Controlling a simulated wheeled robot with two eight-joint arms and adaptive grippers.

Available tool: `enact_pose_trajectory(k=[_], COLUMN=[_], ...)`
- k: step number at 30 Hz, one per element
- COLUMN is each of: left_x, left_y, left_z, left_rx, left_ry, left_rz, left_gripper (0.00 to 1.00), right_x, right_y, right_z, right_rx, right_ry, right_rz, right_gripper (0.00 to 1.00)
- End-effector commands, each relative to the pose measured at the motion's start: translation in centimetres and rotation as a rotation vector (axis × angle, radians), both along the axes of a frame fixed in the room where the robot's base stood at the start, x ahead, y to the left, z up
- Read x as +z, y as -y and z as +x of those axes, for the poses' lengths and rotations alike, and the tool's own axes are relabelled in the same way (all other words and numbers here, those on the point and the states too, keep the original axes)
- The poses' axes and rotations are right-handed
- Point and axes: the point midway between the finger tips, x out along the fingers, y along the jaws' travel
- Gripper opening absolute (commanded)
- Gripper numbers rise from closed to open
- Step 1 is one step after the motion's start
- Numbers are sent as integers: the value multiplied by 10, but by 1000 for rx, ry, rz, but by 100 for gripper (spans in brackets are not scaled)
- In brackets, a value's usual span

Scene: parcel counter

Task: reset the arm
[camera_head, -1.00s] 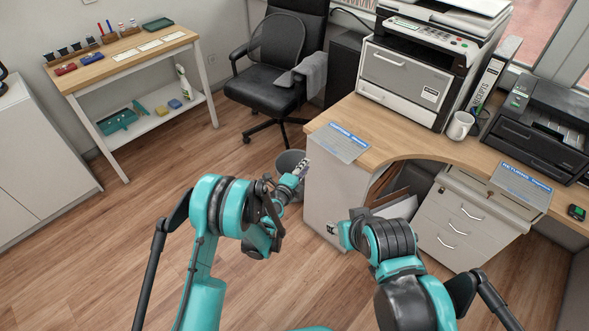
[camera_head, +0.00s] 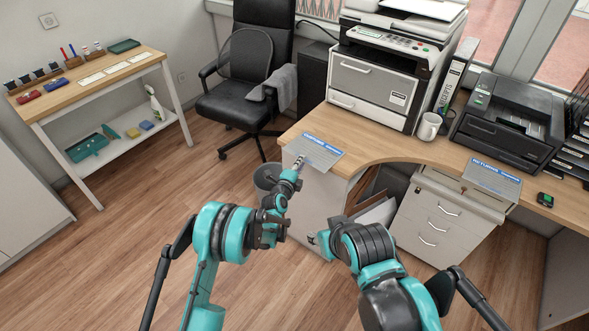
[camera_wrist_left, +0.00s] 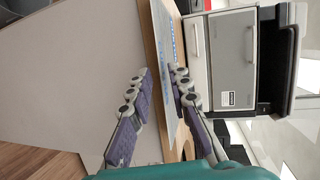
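My left gripper (camera_head: 298,163) is in front of the desk's left corner, near the blue-headed sheet (camera_head: 316,150) in the picture.
The desk (camera_head: 375,142) carries a large printer (camera_head: 380,85), a white mug (camera_head: 429,126), a smaller black printer (camera_head: 508,122) and a second sheet (camera_head: 492,178). A grey bin (camera_head: 266,180) stands beside the desk. A chair (camera_head: 245,105) and shelf table (camera_head: 95,75) stand behind open floor.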

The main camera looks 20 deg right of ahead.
Motion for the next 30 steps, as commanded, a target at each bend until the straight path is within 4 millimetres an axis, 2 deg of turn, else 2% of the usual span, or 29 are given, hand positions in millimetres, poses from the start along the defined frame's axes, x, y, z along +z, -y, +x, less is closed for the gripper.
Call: enact_pose_trajectory(k=[6, 15, 16, 18, 26, 30], left_x=[0, 0, 0, 0, 0, 1], left_y=[10, 11, 11, 11, 11, 4], left_z=[6, 7, 8, 7, 7, 3], left_rx=[0, 0, 0, 0, 0, 0], left_ry=[0, 0, 0, 0, 0, -1], left_rz=[0, 0, 0, 0, 0, -1], left_gripper=[19, 19, 16, 0, 0, 0], right_x=[0, 0, 0, 0, 0, 0], right_y=[0, 0, 0, 0, 0, 0], right_z=[0, 0, 0, 0, 0, 0], right_rx=[0, 0, 0, 0, 0, 0], right_ry=[0, 0, 0, 0, 0, 0], right_rz=[0, 0, 0, 0, 0, 0], right_gripper=[40, 40, 40, 40, 40, 40])
